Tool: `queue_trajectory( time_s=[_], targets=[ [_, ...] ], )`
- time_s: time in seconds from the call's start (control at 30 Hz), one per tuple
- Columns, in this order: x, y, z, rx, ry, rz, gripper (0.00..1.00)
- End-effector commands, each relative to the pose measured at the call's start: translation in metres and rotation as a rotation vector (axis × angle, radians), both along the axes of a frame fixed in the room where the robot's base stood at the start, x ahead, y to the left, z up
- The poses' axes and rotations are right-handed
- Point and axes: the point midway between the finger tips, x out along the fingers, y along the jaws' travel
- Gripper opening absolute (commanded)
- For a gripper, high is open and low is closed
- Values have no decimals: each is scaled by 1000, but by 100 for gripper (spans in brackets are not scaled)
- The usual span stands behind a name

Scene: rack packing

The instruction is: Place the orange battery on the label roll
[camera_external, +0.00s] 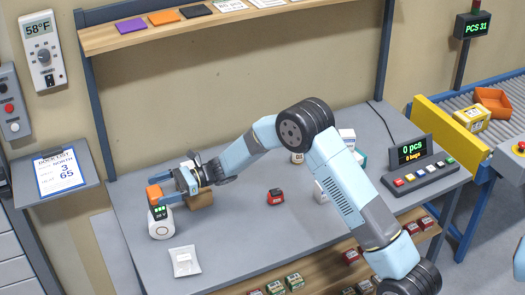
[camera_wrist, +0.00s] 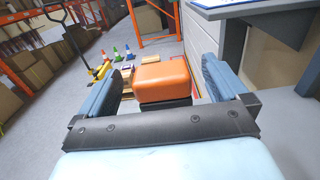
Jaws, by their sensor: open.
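The orange battery (camera_external: 154,193) has an orange top and a dark lower part with a small green display. It is upright above the white label roll (camera_external: 160,229) at the left of the bench and appears to rest on it; the exact contact is hard to tell. In the wrist view the battery (camera_wrist: 163,78) sits between my fingers, with gaps on both sides. My gripper (camera_external: 163,186) is open around the battery, reaching in from the right. The label roll is hidden in the wrist view.
A brown box (camera_external: 201,198) stands close to my gripper. A white packet (camera_external: 184,261) lies in front of the roll. A red item (camera_external: 276,197) sits mid-bench, with white items near my arm. A counter console (camera_external: 415,166) is at the right. A shelf (camera_external: 200,28) spans the back.

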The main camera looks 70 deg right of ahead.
Motion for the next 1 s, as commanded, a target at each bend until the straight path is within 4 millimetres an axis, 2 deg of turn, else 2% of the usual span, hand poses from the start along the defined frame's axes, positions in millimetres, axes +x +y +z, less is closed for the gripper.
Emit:
queue_trajectory(
  time_s=[0.1,0.3,0.57,0.67,0.73,0.87,1.0],
  targets=[
    [-18,-19,0,0,1,-4,100],
    [-40,-41,0,0,0,-2,100],
    [-54,-51,2,-6,-2,6,100],
    [-60,-39,13,-43,-6,36,100],
    [-66,-23,26,-94,-15,74,100],
    [-87,19,56,-227,-39,177,100],
    [-118,61,86,-384,-73,292,100]
  ],
)
